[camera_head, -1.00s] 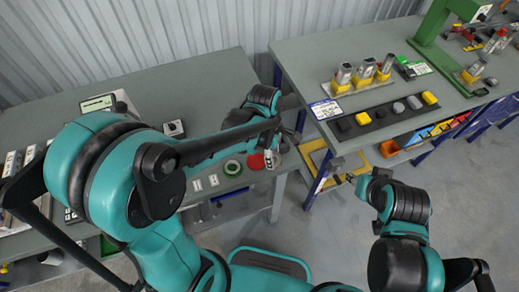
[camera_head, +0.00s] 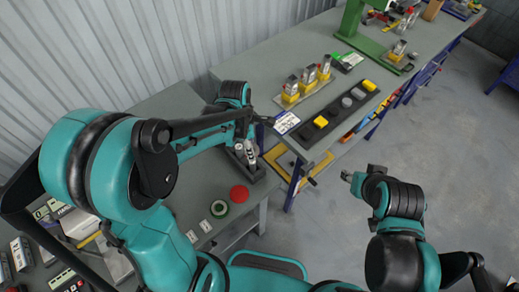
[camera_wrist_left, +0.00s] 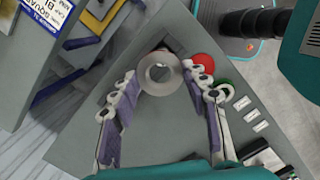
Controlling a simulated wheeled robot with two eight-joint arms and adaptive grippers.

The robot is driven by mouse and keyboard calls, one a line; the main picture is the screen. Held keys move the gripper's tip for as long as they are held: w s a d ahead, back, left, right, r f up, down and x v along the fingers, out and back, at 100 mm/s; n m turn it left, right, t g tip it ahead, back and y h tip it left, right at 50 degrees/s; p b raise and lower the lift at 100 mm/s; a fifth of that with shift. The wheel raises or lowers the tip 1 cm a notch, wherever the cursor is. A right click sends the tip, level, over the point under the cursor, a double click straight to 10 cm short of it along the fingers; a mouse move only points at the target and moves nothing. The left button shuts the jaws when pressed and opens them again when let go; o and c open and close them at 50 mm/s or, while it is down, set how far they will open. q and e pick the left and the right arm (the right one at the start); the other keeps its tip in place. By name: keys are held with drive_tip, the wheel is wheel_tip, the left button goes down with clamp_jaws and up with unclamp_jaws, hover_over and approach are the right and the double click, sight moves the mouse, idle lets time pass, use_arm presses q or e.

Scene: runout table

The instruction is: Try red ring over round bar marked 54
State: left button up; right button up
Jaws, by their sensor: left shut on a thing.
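In the left wrist view, the fingers of my left gripper (camera_wrist_left: 159,78) are closed on a grey round piece (camera_wrist_left: 161,87) with a darker round centre. In the head view my left gripper (camera_head: 249,150) is over the front corner of the near table. A red round piece (camera_head: 238,194) lies flat on that table; it also shows in the left wrist view (camera_wrist_left: 204,62), just beyond the right fingertips. I cannot make out a hole in it. My right gripper (camera_head: 349,178) hangs over the floor, its jaws too small to read. I cannot read a 54 anywhere.
A green ring (camera_head: 218,210) lies beside the red piece. The second table holds a stand of several silver bars with yellow bases (camera_head: 290,92), a dark strip of blocks (camera_head: 338,110), a label (camera_head: 286,123) and a green machine (camera_head: 358,28).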

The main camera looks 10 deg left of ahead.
use_arm(q)
drive_tip(key=shift+d, duration=0.25)
drive_tip(key=shift+a, duration=0.1)
drive_tip(key=shift+f+b, duration=0.2)
drive_tip(key=shift+b, duration=0.1)
drive_tip(key=shift+f+b, duration=2.2)
drive_tip(key=shift+f, duration=0.3)
drive_tip(key=shift+f+b, duration=0.6)
drive_tip(key=shift+b, duration=0.05)
drive_tip(key=o, duration=1.3)
